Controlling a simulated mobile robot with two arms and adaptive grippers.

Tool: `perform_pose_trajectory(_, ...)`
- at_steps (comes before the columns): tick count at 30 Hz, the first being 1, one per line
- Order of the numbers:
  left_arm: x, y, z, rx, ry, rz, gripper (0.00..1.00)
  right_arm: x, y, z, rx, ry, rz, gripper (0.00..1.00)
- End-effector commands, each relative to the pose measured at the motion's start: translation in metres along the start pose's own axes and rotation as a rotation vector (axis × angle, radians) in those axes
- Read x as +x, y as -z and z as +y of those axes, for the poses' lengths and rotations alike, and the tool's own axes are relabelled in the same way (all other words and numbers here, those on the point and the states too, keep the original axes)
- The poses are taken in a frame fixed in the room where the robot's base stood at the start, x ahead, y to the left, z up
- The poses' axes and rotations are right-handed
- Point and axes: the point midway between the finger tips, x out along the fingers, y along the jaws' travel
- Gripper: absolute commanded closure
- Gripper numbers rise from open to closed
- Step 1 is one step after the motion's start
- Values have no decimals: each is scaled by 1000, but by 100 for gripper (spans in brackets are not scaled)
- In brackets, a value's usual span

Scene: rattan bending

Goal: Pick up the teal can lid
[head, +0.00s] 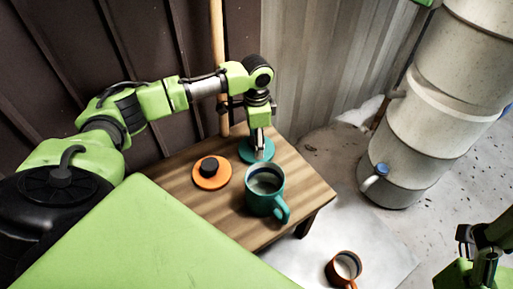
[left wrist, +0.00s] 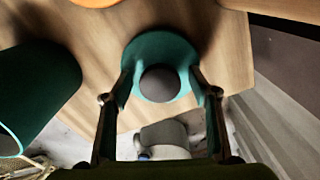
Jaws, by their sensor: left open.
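The teal can lid (head: 245,152) lies flat near the back right edge of the wooden table. In the left wrist view the lid (left wrist: 150,48) is a teal disc with a round dark grey knob (left wrist: 160,83) at its middle. My left gripper (head: 258,152) points down over the lid. In the left wrist view its two open fingers (left wrist: 161,88) stand on either side of the knob, with space between them and the knob. I cannot tell whether the fingertips touch the disc. My right gripper (head: 478,240) is at the lower right, away from the table; its jaws are unclear.
A teal mug (head: 264,201) stands in front of the lid, close to my left gripper. An orange lid (head: 211,182) with a black knob lies to the left. A wooden pole (head: 217,40) rises behind the table (head: 215,215). An orange mug (head: 345,267) is on the floor.

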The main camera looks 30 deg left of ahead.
Motion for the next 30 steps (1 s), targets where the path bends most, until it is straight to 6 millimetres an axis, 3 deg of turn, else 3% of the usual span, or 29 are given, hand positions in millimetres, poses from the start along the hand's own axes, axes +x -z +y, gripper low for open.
perform_pose_trajectory(6, 0, 0, 0, 0, 0, 0, 45, 0, 0, 0, 0, 0, -1, 18)
perform_pose_trajectory(11, 0, 0, 0, 0, 0, 0, 84, 0, 0, 0, 0, 0, -1, 18)
perform_pose_trajectory(12, 0, 0, 0, 0, 0, 0, 87, 0, 0, 0, 0, 0, -1, 18)
perform_pose_trajectory(23, -3, 0, 0, 0, 1, 0, 87, 2, 0, 0, 0, 0, -2, 18)
perform_pose_trajectory(26, -15, 0, -1, -1, 1, 1, 87, 9, 2, 0, 0, 0, -2, 18)
perform_pose_trajectory(30, -45, 0, -1, -1, 2, 2, 87, 26, 4, 0, 0, 0, -3, 18)
